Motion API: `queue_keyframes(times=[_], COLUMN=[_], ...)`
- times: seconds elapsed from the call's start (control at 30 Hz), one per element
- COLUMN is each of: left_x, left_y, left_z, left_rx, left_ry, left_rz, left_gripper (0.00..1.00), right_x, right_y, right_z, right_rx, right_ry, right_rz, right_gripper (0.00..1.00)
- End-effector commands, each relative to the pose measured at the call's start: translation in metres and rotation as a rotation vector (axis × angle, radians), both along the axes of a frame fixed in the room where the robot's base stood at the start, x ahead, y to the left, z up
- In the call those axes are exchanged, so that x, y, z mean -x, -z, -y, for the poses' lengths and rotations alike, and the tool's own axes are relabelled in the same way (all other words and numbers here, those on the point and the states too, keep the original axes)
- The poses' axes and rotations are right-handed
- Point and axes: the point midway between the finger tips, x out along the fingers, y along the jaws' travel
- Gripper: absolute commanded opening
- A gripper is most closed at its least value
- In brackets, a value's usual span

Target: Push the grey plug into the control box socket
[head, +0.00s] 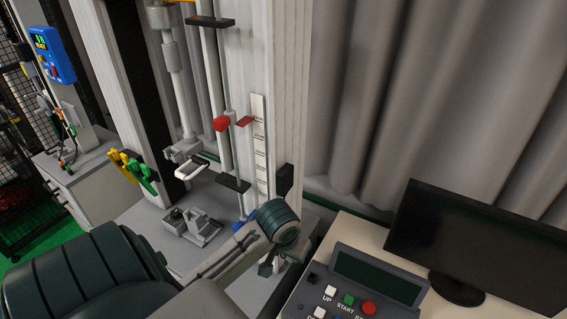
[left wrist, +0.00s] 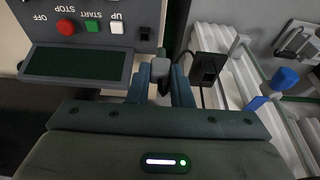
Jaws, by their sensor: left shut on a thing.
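The grey plug (left wrist: 160,69) sits between the two blue-grey fingers of my left gripper (left wrist: 160,80), which is shut on it. A dark cable part shows just behind the plug, between the fingers. The control box (head: 338,302) stands on the desk at the lower right of the head view. It also shows upside down in the left wrist view (left wrist: 95,82). Its small black socket (left wrist: 144,33) lies beyond the plug, beside the white UP button; the plug appears apart from it. In the head view the socket (head: 312,279) is at the panel's left corner. My right gripper is not in view.
A black monitor (head: 480,245) stands right of the control box on the desk. The white tower column (head: 285,90) with a black switch box (head: 284,180) rises behind my left wrist. A grey base fixture (head: 194,226) stands left of it. Grey curtains hang behind.

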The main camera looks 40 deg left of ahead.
Motion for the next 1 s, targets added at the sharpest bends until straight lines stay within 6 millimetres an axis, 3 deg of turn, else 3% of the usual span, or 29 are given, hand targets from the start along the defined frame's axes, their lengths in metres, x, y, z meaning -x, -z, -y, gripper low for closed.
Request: queue_keyframes(times=[1.0], left_x=[-0.07], left_y=[0.015], left_z=[0.012], left_rx=[0.001], left_ry=[0.001], left_rz=[0.0], left_gripper=[0.04], right_x=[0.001], right_y=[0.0], right_z=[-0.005], right_rx=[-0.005], right_ry=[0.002], right_rz=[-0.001], right_gripper=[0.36])
